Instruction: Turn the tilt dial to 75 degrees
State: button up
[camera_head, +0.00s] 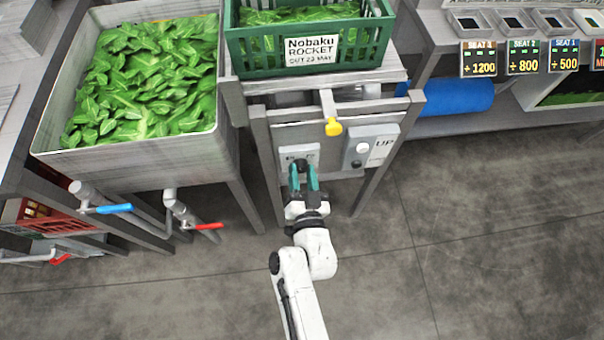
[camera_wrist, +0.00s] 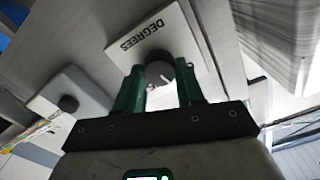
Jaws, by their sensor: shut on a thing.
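The tilt dial is a dark round knob on a pale plate marked "DEGREES" in the wrist view. The dial (camera_wrist: 158,72) has a white pointer mark on its face, and the plate (camera_wrist: 185,35) appears upside down there. In the head view the plate (camera_head: 313,150) is on the front of the metal stand, with its scale mostly hidden. My gripper (camera_wrist: 160,88) has its green fingers on either side of the dial, shut on it. In the head view my gripper (camera_head: 304,168) reaches up to the plate from below. I cannot read the dial's angle.
A panel marked "UP" (camera_head: 371,147) with a white and a dark button is right of the dial plate. A green crate (camera_head: 245,49) stands on top. A sink of leaves (camera_head: 135,165) is left. The floor in front is clear.

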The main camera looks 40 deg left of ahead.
jog(key=m+b, duration=0.1)
jog(key=m, duration=0.4)
jog(key=shift+d+f+m, duration=0.1)
jog(key=shift+f+m, duration=0.05)
jog(key=shift+m, duration=0.25)
jog(key=m+b, duration=0.1)
jog(key=m, duration=0.4)
jog(key=shift+m, duration=0.3)
jog(key=o, duration=1)
jog(key=shift+o, duration=0.2)
jog(key=b+v, duration=0.2)
jog(key=v, duration=0.8)
jog(key=shift+s+d+b, duration=0.25)
jog(key=shift+s+b, duration=0.05)
jog(key=shift+b, duration=0.05)
